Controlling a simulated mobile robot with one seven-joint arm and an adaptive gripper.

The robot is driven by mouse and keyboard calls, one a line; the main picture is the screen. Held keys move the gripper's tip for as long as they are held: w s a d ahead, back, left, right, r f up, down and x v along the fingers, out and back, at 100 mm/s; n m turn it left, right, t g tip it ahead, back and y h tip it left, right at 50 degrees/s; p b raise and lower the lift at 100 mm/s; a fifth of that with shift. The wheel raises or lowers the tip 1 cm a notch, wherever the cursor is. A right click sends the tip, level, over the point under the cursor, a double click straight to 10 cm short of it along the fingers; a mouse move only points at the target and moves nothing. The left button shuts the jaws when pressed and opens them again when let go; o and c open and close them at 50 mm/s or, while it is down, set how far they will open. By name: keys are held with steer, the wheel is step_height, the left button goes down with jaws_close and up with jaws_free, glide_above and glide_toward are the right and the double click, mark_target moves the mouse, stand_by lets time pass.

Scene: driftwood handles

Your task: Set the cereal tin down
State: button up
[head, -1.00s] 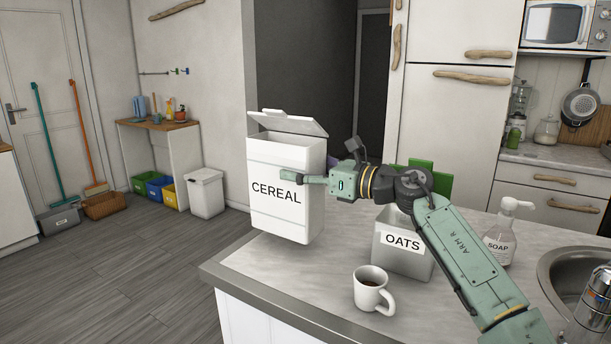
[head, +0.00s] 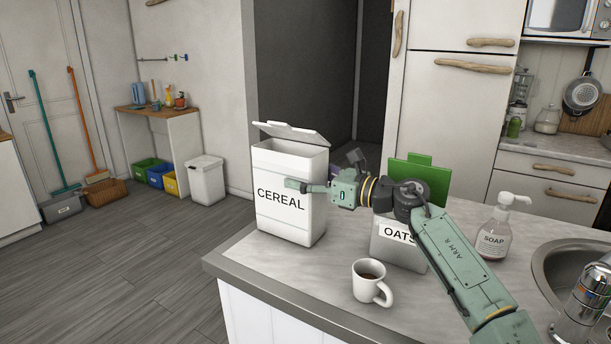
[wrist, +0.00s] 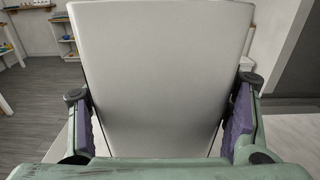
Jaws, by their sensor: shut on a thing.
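The cereal tin (head: 281,215) is a tall white box with a CEREAL label, upright near the left end of the counter (head: 300,285). Its lid (head: 291,133) is hinged up and open. Its base is at or just above the counter top; I cannot tell whether it touches. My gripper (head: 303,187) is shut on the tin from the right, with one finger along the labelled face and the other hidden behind. In the wrist view the tin's plain side (wrist: 160,75) fills the space between the two purple finger pads.
A coffee mug (head: 369,284) stands in front. A soap bottle (head: 493,240) and sink (head: 560,262) are at right. The counter's left edge is close to the cereal tin.

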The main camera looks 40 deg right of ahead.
steer(key=shift+f+b, duration=0.15)
steer(key=shift+b, duration=0.15)
steer(key=o, duration=1.9)
steer(key=shift+o, duration=0.2)
steer(key=shift+r+p, duration=0.35)
steer(key=shift+p, duration=0.1)
steer(key=b+v, duration=0.4)
steer(key=v, duration=0.8)
steer(key=shift+b, duration=0.4)
steer(key=shift+f, duration=0.15)
